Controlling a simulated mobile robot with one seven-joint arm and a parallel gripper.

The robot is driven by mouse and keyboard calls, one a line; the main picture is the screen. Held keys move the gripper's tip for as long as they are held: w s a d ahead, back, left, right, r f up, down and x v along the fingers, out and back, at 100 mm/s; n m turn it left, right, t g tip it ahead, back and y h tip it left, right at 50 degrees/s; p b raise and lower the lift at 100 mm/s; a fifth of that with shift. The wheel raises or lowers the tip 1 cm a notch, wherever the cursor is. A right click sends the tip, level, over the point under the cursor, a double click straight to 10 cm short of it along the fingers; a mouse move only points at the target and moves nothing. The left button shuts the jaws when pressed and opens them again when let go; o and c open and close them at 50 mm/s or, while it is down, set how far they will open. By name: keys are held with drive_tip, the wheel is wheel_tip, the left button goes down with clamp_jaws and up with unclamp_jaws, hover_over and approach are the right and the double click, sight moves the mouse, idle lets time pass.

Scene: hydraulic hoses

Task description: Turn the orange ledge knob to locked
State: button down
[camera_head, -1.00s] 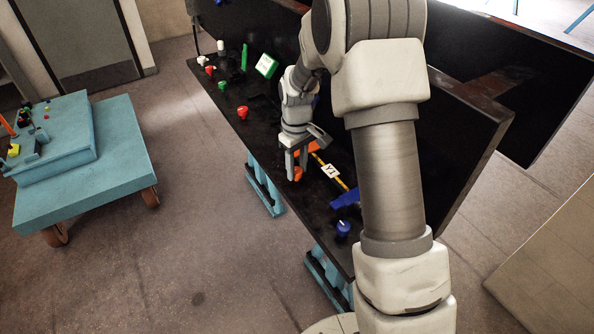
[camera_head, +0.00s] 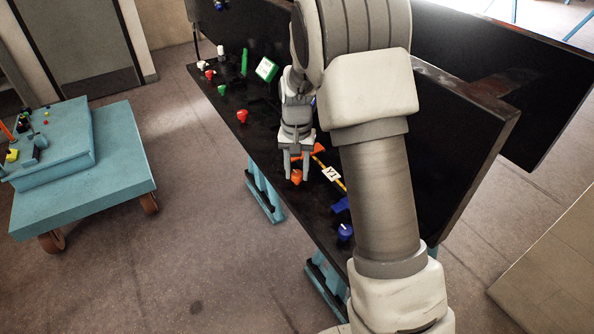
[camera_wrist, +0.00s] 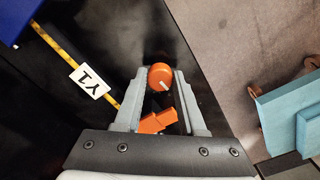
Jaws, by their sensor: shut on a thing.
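The orange knob (camera_head: 297,176) sits on the black ledge (camera_head: 262,142), near its front edge. It also shows in the wrist view (camera_wrist: 160,77), round with a short white mark on its face pointing to the lower right. My gripper (camera_head: 297,172) reaches down over it. In the wrist view my gripper (camera_wrist: 160,80) has one finger on each side of the knob, shut on it. An orange block-shaped piece (camera_wrist: 157,121) lies between the fingers nearer the palm, and it shows partly behind my gripper in the head view. I cannot read any lock marking.
A yellow strip with a white Y1 tag (camera_head: 332,173) lies right of the knob. A blue knob (camera_head: 345,232) is nearer; red (camera_head: 242,115) and green (camera_head: 222,89) knobs stand farther along. A black panel rises behind the ledge. A teal cart (camera_head: 90,170) stands left across open floor.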

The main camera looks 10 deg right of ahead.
sight(297, 173)
drive_tip(key=shift+m, duration=0.5)
drive_tip(key=shift+c, duration=2.4)
unclamp_jaws()
drive_tip(key=shift+r, duration=0.15)
wheel_tip(297, 173, up, 17)
drive_tip(key=shift+r, duration=0.1)
